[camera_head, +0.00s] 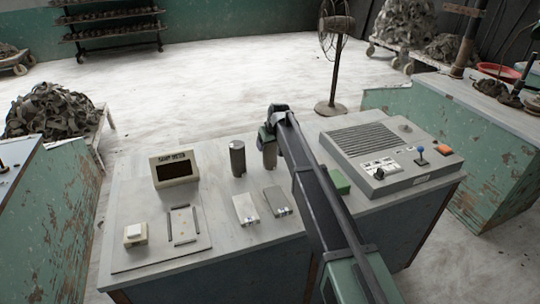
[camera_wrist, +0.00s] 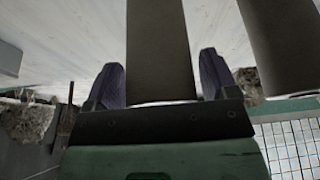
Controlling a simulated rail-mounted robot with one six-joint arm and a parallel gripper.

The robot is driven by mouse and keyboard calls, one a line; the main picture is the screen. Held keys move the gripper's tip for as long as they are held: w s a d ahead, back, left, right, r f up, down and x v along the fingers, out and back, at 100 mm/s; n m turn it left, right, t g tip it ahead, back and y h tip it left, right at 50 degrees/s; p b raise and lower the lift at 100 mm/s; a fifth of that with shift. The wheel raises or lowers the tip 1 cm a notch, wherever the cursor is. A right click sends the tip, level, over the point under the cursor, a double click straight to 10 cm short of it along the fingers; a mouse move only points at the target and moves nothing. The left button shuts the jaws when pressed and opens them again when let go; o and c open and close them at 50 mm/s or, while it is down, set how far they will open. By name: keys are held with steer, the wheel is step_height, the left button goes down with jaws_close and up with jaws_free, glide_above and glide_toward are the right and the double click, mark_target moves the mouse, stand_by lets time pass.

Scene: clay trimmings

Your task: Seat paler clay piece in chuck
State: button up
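Two grey upright cylinders stand near the back of the bench: a left one (camera_head: 237,158) and a right one (camera_head: 270,156), which looks slightly paler. I cannot tell for sure whether these are the clay pieces. My gripper (camera_head: 268,132) is at the top of the right cylinder and partly hides it. In the wrist view my gripper's fingers (camera_wrist: 162,82) lie either side of a grey-brown cylinder (camera_wrist: 160,45). Whether they press on it is unclear. A flat plate (camera_head: 150,256) carries a fixture with two side bars (camera_head: 183,225), possibly the chuck; it looks empty.
A display box (camera_head: 174,168) and a white button box (camera_head: 134,235) stand left. A green block (camera_head: 338,182) and a grilled control console (camera_head: 385,150) are right. Another cylinder (camera_wrist: 283,45) rises close to the right finger.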

steer(key=c, duration=1)
steer(key=shift+c, duration=0.2)
steer(key=shift+r, duration=0.1)
